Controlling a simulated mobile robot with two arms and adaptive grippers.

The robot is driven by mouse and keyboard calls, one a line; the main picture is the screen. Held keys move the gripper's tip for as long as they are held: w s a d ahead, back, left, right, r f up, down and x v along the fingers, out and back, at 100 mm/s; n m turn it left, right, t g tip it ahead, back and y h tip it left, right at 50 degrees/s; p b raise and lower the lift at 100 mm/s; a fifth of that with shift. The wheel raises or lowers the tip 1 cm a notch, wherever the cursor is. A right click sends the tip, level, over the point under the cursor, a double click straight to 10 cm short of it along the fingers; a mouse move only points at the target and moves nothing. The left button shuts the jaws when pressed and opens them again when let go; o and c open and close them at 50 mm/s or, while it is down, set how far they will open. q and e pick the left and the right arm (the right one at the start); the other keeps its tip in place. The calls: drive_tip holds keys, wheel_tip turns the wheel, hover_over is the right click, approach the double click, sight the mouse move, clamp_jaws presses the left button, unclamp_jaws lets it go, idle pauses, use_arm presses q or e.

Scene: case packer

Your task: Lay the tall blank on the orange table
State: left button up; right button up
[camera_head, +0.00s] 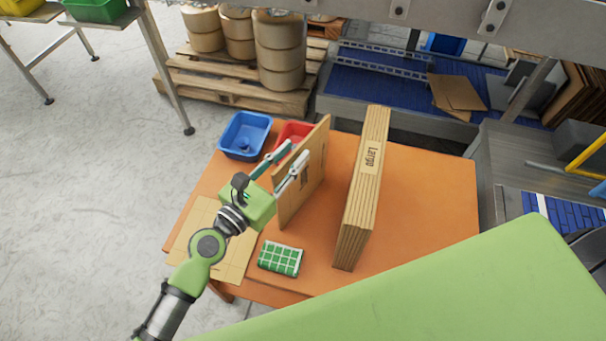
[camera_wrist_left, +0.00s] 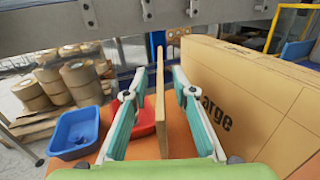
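A tall brown cardboard blank (camera_head: 314,165) stands on edge on the orange table (camera_head: 420,215). My left gripper (camera_head: 282,161) is open, with one finger on each side of this blank. In the left wrist view the blank (camera_wrist_left: 160,105) shows edge-on between the open fingers (camera_wrist_left: 158,85), with gaps on both sides. My right gripper is in neither view.
A thick upright cardboard pack marked "Large" (camera_head: 362,190) stands right of the blank. A blue bin (camera_head: 244,136) and a red bin (camera_head: 291,134) sit at the back left. A flat cardboard sheet (camera_head: 200,245) and a green checked item (camera_head: 281,258) lie at the front left. The table's right part is clear.

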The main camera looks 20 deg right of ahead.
use_arm(q)
drive_tip(key=shift+w+d, duration=0.1)
drive_tip(key=shift+d, duration=0.1)
clamp_jaws()
drive_tip(key=shift+r, duration=0.15)
